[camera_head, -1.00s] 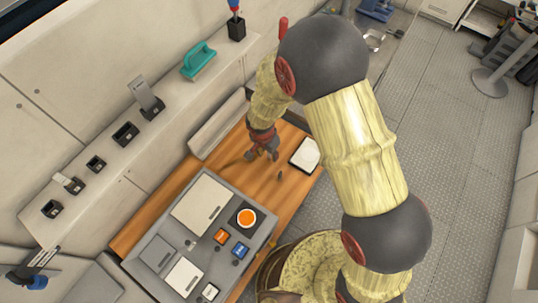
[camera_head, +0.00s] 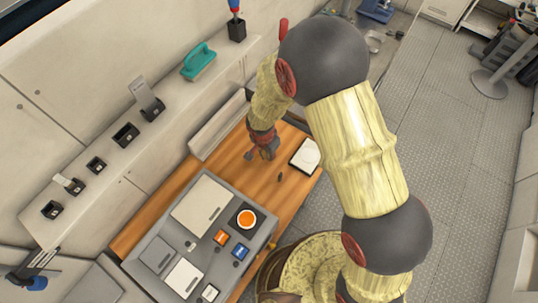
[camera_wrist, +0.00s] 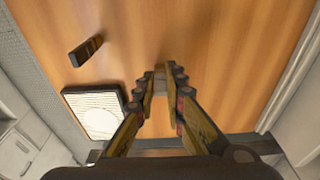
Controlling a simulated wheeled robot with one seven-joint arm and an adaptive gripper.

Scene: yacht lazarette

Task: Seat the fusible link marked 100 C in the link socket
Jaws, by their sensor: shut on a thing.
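My gripper (camera_wrist: 160,82) points down at the wooden bench top (camera_wrist: 225,45) and is shut on a small brownish piece (camera_wrist: 160,70) between its fingertips. The fingers hide most of this piece and no marking on it can be read. In the head view my gripper (camera_head: 261,154) is low over the bench, beyond the grey console. A small dark block (camera_wrist: 86,50) lies loose on the wood, apart from the fingers; it also shows in the head view (camera_head: 279,177). No 100 C marking is legible, and I cannot tell which fitting is the link socket.
A white-faced pad (camera_wrist: 95,112) lies beside my gripper. The grey console (camera_head: 212,255) bears pale panels, a round orange button (camera_head: 246,218), an orange block (camera_head: 221,237) and a blue block (camera_head: 240,251). Several black holders line the wall ledge (camera_head: 105,135).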

